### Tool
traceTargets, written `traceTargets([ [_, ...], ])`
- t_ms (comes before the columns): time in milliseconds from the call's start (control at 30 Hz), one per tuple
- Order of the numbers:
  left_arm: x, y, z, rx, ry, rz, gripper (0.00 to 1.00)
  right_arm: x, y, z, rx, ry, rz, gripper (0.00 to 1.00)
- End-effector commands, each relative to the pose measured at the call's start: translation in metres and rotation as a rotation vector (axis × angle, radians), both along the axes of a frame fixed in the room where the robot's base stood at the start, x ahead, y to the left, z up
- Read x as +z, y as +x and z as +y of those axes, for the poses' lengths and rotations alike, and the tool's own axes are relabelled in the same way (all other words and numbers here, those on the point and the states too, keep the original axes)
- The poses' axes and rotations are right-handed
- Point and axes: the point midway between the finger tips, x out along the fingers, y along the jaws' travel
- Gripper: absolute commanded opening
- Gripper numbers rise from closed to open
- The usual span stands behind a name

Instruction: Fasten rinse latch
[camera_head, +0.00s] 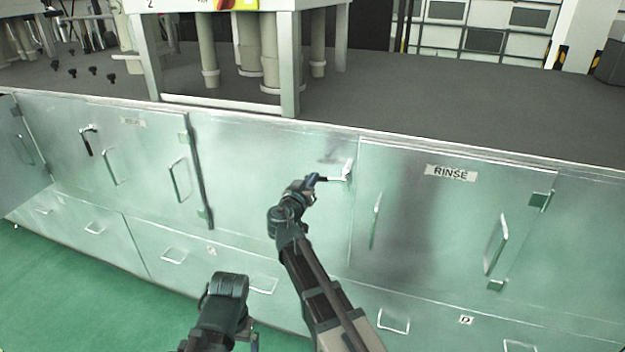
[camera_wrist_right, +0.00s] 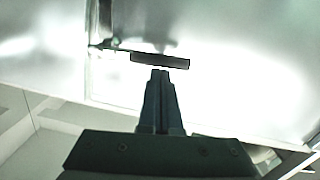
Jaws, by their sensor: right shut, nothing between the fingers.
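The RINSE door (camera_head: 420,215) looks flush with the metal cabinet front. The rinse latch (camera_head: 346,172) sits just left of its left edge. Its silver lever points left, away from the door, and ends in a dark grip. My right gripper (camera_head: 306,187) is at the grip end of the lever. In the right wrist view its fingers (camera_wrist_right: 160,73) are shut and empty, with the tips just below the dark bar-shaped latch grip (camera_wrist_right: 160,61). I cannot tell whether they touch it. My left arm shows low in the head view, but its fingers do not show.
Another door (camera_head: 140,160) with a dark-handled latch (camera_head: 88,140) is on the left. Bar handles and drawer pulls (camera_head: 262,285) stick out from the cabinet front. A metal-legged machine (camera_head: 290,70) stands on the dark top behind. Green floor (camera_head: 60,290) is clear at lower left.

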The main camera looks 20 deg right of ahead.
Motion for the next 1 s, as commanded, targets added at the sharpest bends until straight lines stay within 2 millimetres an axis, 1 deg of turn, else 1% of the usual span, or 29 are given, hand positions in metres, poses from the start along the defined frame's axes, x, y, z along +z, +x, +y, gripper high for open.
traceTargets([
  [33, -0.006, 0.000, 0.000, -0.001, 0.000, 0.000, 1.00, -0.006, 0.000, 0.000, -0.001, -0.023, 0.016, 0.00],
  [467, -0.040, 0.000, 0.000, 0.001, 0.000, 0.000, 1.00, -0.039, -0.002, -0.003, 0.000, -0.342, 0.232, 0.00],
  [767, -0.062, 0.000, 0.000, 0.002, 0.000, 0.000, 1.00, -0.059, -0.009, -0.012, -0.001, -0.577, 0.392, 0.00],
  [1000, -0.077, 0.000, 0.000, 0.002, 0.000, 0.000, 1.00, -0.072, -0.016, -0.023, -0.002, -0.765, 0.520, 0.00],
])
